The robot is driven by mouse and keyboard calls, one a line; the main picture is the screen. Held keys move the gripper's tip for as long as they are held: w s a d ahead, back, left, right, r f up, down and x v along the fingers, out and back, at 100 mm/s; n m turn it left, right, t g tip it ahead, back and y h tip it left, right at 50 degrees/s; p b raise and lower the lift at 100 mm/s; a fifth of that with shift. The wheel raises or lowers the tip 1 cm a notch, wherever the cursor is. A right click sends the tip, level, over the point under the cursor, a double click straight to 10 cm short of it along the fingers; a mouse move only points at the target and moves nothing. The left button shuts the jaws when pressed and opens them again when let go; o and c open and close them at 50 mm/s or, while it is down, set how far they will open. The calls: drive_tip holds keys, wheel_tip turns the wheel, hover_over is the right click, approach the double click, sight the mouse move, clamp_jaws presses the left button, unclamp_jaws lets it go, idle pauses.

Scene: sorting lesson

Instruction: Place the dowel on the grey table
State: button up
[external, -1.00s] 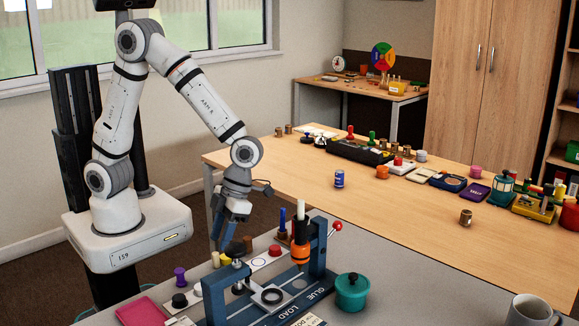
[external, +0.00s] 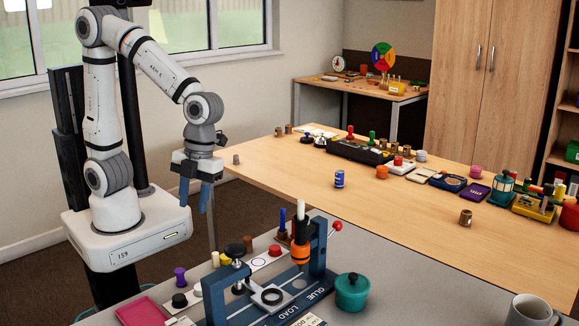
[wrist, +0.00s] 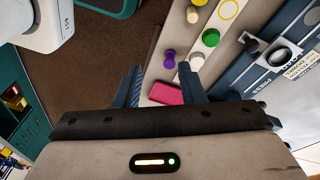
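The grey table (external: 420,290) fills the front of the external view. I cannot tell for sure which piece is the dowel. A white rod (external: 301,209) stands upright at the top of the blue glue press (external: 318,262), above an orange collar. A blue rod (external: 282,216) stands upright behind the press. A short brown cylinder (external: 248,243) stands on the grey table near them. My gripper (external: 196,198) hangs fingers down, left of the press and beyond the grey table's back edge. In the wrist view my gripper (wrist: 160,84) has its fingers apart with nothing between them.
A teal pot (external: 351,292) and a mug (external: 530,311) stand to the right. The wooden table (external: 400,218) behind holds several objects, including a small brown cylinder (external: 236,159).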

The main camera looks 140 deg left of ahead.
drive_tip(key=s+d+r+n+t+y, duration=0.2)
drive_tip(key=s+d+n, duration=0.5)
drive_tip(key=n, duration=0.6)
drive_tip(key=shift+s+d+t, duration=0.2)
drive_tip(key=shift+s+t, duration=0.1)
drive_tip(key=shift+s, duration=0.8)
